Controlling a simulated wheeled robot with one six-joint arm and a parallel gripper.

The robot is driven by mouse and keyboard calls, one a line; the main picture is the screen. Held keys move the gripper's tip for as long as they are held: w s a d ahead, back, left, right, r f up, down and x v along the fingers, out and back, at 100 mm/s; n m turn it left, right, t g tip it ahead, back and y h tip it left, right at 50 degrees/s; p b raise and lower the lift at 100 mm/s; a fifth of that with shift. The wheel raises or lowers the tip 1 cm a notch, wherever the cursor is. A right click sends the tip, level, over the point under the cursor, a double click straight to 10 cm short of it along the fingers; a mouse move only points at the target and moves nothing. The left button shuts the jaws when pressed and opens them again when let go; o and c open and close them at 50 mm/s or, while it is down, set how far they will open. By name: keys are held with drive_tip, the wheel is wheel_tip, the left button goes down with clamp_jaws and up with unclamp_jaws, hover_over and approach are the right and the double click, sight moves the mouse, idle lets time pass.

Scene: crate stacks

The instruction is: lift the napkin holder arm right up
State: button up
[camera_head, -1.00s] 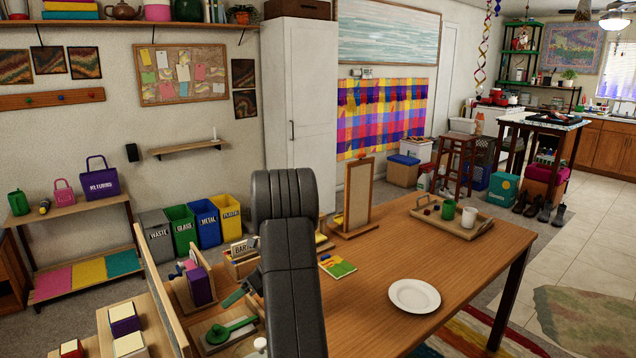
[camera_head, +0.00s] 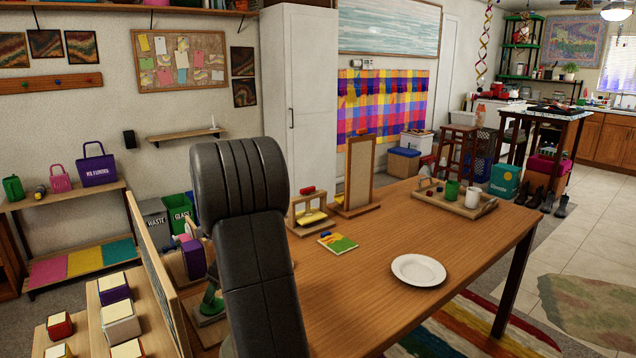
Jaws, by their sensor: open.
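The napkin holder (camera_head: 296,214) is a small wooden frame on the table (camera_head: 385,245), just right of my black arm. Something yellow lies low inside it and a red piece shows at its top. Its left side is close to my arm's outline in the picture. I cannot make out how its arm sits. My gripper is not seen; only my thick black arm links show, rising in front of the table's left part. They hide whatever lies behind them.
A tall framed board (camera_head: 361,172) stands right behind the holder. A green-yellow booklet (camera_head: 338,243), a white plate (camera_head: 418,270) and a tray (camera_head: 441,206) with cups lie rightward. Wooden panels and small boxes (camera_head: 120,320) stand at left. The table's middle is clear.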

drive_tip(key=shift+s+a+f+t+h+b, duration=0.1)
drive_tip(key=shift+a+f+t+h+b, duration=0.1)
drive_tip(key=shift+f+b, duration=0.25)
drive_tip(key=shift+s+a+f+t+h+b, duration=0.1)
drive_tip(key=shift+f+h+b, duration=0.1)
drive_tip(key=shift+f+b, duration=0.2)
drive_tip(key=p+v, duration=0.1)
drive_tip(key=v, duration=0.6)
